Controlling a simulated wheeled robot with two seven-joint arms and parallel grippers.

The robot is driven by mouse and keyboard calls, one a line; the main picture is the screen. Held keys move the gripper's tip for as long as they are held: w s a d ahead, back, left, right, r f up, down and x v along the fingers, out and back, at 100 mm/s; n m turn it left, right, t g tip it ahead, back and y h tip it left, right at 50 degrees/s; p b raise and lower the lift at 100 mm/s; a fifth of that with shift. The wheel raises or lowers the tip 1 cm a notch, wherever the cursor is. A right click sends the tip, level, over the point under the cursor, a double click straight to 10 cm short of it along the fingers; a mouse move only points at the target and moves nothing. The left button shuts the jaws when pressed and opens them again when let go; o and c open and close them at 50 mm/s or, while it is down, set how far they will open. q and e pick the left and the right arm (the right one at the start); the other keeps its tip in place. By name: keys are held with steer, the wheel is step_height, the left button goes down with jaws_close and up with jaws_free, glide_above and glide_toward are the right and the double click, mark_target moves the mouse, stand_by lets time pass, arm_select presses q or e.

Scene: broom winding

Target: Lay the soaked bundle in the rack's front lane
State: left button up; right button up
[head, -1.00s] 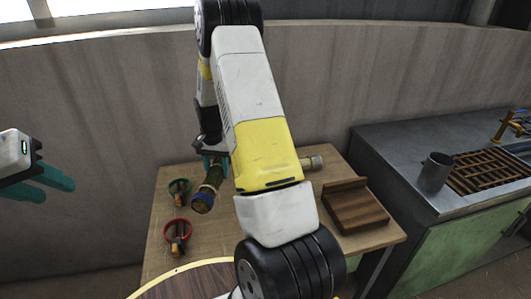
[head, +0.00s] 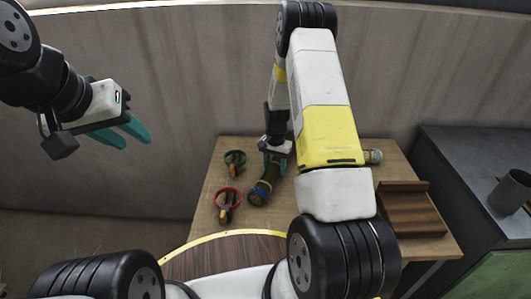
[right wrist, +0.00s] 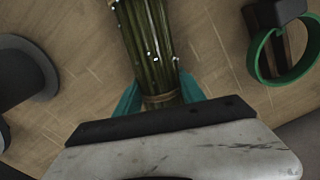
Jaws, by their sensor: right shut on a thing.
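My right gripper (head: 275,160) is shut on a bundle (head: 265,184) above or on the table; I cannot tell if they touch. In the right wrist view the bundle (right wrist: 148,45) shows green-brown stalks with pale specks and a tan binding (right wrist: 160,100) between my teal fingers. My left gripper (head: 122,133) is open and empty, off to the left.
A green ring tool (head: 235,160) and a red ring tool (head: 228,199) lie left of the bundle. A pale-ended roll (head: 372,156) is partly behind my right arm. A grey cup (head: 508,192) stands on the counter at right.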

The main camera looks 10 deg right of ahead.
steer(key=o, duration=1.4)
steer(key=shift+f, duration=0.1)
steer(key=shift+o, duration=0.2)
